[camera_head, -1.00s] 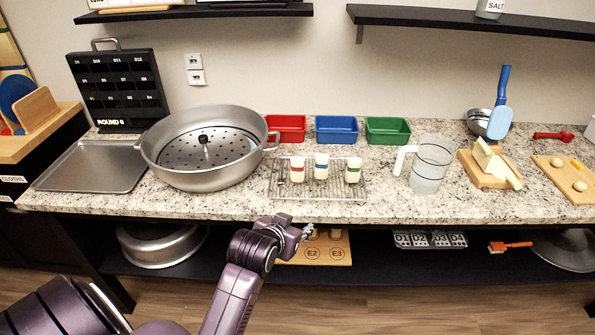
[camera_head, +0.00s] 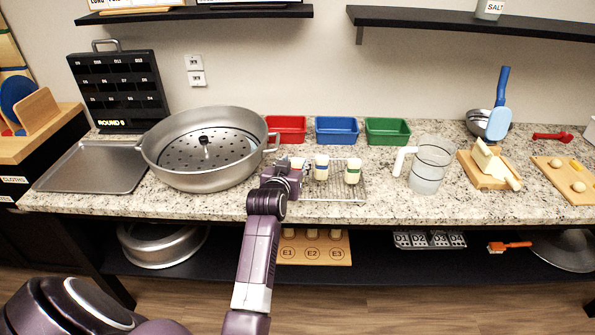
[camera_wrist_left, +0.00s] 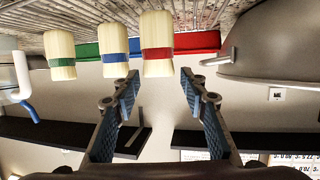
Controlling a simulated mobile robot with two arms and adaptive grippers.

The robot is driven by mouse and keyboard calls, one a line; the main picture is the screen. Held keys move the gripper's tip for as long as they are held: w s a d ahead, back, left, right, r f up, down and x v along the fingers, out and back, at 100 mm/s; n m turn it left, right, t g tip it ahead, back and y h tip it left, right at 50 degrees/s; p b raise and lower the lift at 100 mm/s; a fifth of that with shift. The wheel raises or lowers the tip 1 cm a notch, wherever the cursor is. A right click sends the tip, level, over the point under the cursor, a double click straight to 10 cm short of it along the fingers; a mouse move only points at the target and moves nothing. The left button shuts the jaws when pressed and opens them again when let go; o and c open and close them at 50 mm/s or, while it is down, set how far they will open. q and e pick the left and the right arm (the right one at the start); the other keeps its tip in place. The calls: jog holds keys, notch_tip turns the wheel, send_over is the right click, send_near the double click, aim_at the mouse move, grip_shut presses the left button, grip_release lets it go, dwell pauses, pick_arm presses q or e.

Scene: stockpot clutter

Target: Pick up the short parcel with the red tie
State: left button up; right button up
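The cream parcel with the red tie (camera_wrist_left: 157,34) stands upright on the wire rack (camera_head: 335,192); in the head view only its top (camera_head: 298,162) shows behind my left gripper (camera_head: 287,166). In the left wrist view, which is upside down, my left gripper (camera_wrist_left: 158,82) is open, with one finger on each side of the line to this parcel. The parcel is ahead of the fingertips, and no contact shows. The blue-tied parcel (camera_head: 321,165) and green-tied parcel (camera_head: 352,170) stand to its right on the rack. My right gripper is not in view.
A large pot (camera_head: 205,182) stands close to the left of the rack. Red (camera_head: 287,131), blue (camera_head: 337,132) and green (camera_head: 387,133) bins stand behind it. A jug (camera_head: 430,168) is to the right. A board (camera_head: 313,255) with upright pieces sits on the lower shelf.

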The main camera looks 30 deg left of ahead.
aim_at(297, 162)
pick_arm(q)
jog(key=shift+x, duration=1.65)
jog(key=shift+s+f, duration=0.1)
jog(key=shift+f, duration=0.1)
jog(key=shift+d, duration=0.1)
jog(key=c, duration=1)
